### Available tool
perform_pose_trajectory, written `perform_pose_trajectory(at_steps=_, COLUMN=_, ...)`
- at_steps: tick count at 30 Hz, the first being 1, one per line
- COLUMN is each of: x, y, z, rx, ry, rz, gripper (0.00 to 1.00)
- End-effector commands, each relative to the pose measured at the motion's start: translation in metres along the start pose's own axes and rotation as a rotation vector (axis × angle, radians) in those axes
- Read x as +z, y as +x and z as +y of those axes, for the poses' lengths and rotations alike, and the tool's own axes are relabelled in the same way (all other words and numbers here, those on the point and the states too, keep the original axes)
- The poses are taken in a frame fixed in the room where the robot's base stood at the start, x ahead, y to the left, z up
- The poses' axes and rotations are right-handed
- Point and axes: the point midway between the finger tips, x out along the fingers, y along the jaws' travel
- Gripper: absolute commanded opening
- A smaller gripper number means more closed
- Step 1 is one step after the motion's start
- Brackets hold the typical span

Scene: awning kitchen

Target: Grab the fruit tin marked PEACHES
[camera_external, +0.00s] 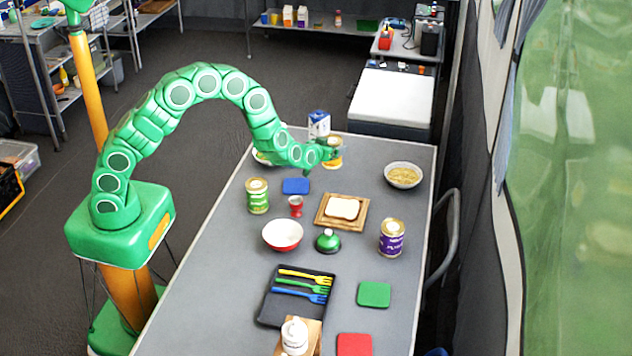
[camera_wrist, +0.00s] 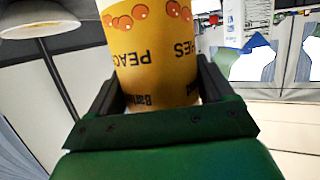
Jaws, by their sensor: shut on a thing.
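The fruit tin marked PEACHES (camera_wrist: 150,60) has a yellow-orange label with orange fruit pictures and fills the middle of the wrist view, its lettering upside down. My gripper (camera_wrist: 155,100) has a dark finger on each side of the tin and is shut on it. In the external view the tin (camera_external: 335,153) shows at the far end of the table, partly hidden by my gripper (camera_external: 328,153). I cannot tell whether the tin touches the table.
A blue and white carton (camera_external: 318,124) stands close behind my gripper. A green tin (camera_external: 257,196), a purple tin (camera_external: 391,238), a bowl of grainy food (camera_external: 403,175), a bread board (camera_external: 325,220) and a red egg cup (camera_external: 296,206) stand on the grey table (camera_external: 215,290).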

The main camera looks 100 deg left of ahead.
Motion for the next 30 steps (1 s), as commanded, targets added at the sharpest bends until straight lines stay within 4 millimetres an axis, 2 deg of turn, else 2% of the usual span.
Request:
perform_pose_trajectory(at_steps=6, x=-0.018, y=-0.023, z=-0.009, rx=0.001, ry=-0.002, rz=0.000, gripper=0.30)
perform_pose_trajectory(at_steps=18, x=-0.026, y=-0.078, z=-0.035, rx=0.002, ry=-0.001, rz=-0.002, gripper=0.30)
perform_pose_trajectory(at_steps=24, x=-0.028, y=-0.097, z=-0.044, rx=0.001, ry=0.000, rz=-0.003, gripper=0.30)
perform_pose_trajectory(at_steps=30, x=-0.031, y=-0.107, z=-0.049, rx=0.001, ry=-0.001, rz=0.000, gripper=0.30)
